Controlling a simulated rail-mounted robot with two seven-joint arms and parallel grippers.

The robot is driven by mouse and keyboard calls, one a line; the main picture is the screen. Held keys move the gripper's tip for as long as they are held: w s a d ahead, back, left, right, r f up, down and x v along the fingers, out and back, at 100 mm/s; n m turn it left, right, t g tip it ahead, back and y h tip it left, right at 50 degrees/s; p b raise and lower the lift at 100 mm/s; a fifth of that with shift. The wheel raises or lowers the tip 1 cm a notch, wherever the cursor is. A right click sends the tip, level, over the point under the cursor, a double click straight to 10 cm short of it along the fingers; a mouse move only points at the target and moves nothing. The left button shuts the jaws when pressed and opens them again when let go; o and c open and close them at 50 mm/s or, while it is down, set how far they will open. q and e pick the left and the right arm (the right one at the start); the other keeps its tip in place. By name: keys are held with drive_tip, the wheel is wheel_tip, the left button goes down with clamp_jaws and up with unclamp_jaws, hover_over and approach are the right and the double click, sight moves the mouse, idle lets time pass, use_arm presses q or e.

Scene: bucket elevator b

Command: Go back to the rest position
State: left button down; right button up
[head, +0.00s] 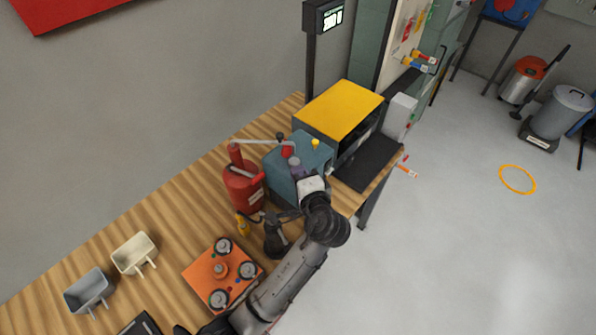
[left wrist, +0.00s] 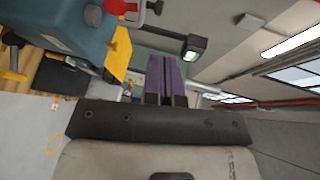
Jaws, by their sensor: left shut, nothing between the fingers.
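My left gripper (head: 295,163) is at the end of the arm that reaches up from the bottom of the head view. Its purple fingers lie in front of the blue-grey box (head: 285,165) on the wooden bench; I cannot tell whether they touch it. In the left wrist view the fingers (left wrist: 164,78) are together with nothing between them, pointing up past the box. My right gripper is not in view.
On the wooden bench (head: 170,215) stand a red can (head: 243,190), a yellow-topped machine (head: 340,108), an orange plate with round parts (head: 205,272), a cream bucket (head: 134,252) and a grey bucket (head: 88,289). The floor at right is clear around an orange ring (head: 503,185).

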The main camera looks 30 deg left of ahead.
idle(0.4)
use_arm(q)
drive_tip(key=s+d+n+h+p, duration=0.1)
drive_tip(key=s+d+n+h, duration=0.35)
drive_tip(key=n+h, duration=0.4)
drive_tip(key=s+a+f+g+h+p, duration=0.1)
drive_tip(key=s+f+g+p, duration=0.1)
drive_tip(key=s, duration=0.7)
drive_tip(key=s+a+f+m+g+h+p, duration=0.1)
drive_tip(key=s+a+f+g+p, duration=0.1)
drive_tip(key=s, duration=0.8)
drive_tip(key=s+a+f+m+g+h+p, duration=0.1)
drive_tip(key=s+f+p, duration=0.3)
drive_tip(key=s, duration=0.6)
drive_tip(key=shift+a+g+h+p, duration=0.35)
drive_tip(key=shift+a+g+p, duration=0.25)
drive_tip(key=shift+g, duration=0.3)
drive_tip(key=shift+s, duration=0.1)
